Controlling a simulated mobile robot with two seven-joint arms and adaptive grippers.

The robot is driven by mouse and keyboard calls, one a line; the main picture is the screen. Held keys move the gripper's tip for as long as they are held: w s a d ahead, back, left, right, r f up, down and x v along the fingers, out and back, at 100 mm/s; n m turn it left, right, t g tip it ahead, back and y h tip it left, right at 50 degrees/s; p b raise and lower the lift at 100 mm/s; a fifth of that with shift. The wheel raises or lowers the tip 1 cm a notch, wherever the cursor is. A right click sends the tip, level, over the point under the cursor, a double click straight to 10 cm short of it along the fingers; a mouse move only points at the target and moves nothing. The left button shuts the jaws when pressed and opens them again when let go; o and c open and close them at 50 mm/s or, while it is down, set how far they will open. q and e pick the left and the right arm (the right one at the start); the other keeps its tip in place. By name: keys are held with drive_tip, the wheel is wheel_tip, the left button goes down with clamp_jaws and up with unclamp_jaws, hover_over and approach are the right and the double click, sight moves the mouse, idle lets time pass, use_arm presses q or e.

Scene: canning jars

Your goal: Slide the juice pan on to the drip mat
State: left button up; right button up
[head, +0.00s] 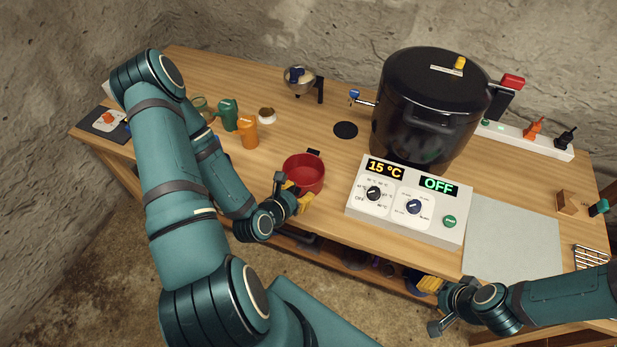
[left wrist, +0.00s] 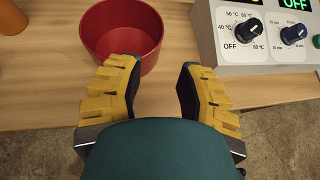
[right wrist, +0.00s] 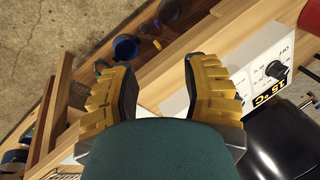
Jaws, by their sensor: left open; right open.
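The juice pan is a red round pan (head: 304,172) near the front edge of the table, with a dark handle on its far side. It also shows in the left wrist view (left wrist: 122,35). A small black round mat (head: 345,130), which looks like the drip mat, lies behind and right of the pan, bare. My left gripper (head: 298,195) is open at the pan's near side; its left finger overlaps the pan's near edge in the left wrist view, and I cannot tell whether they touch. My right gripper (head: 433,306) is open and empty, off the table's front edge.
A large black pot (head: 428,110) with a blue-handled tap (head: 354,97) stands right of the mat. A white control box (head: 410,201) stands right of the pan. Orange (head: 249,134) and green (head: 228,116) cups stand left. The wood between pan and mat looks clear.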

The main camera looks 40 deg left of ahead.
sight(320, 179)
use_arm(q)
drive_tip(key=shift+b+x, duration=3.35)
drive_tip(key=shift+b, duration=1.4)
drive_tip(key=shift+w+f+b, duration=0.2)
drive_tip(key=shift+w+b, duration=0.05)
drive_tip(key=shift+b, duration=0.25)
drive_tip(key=shift+x, duration=2.8)
drive_tip(key=shift+r, duration=0.1)
clamp_jaws()
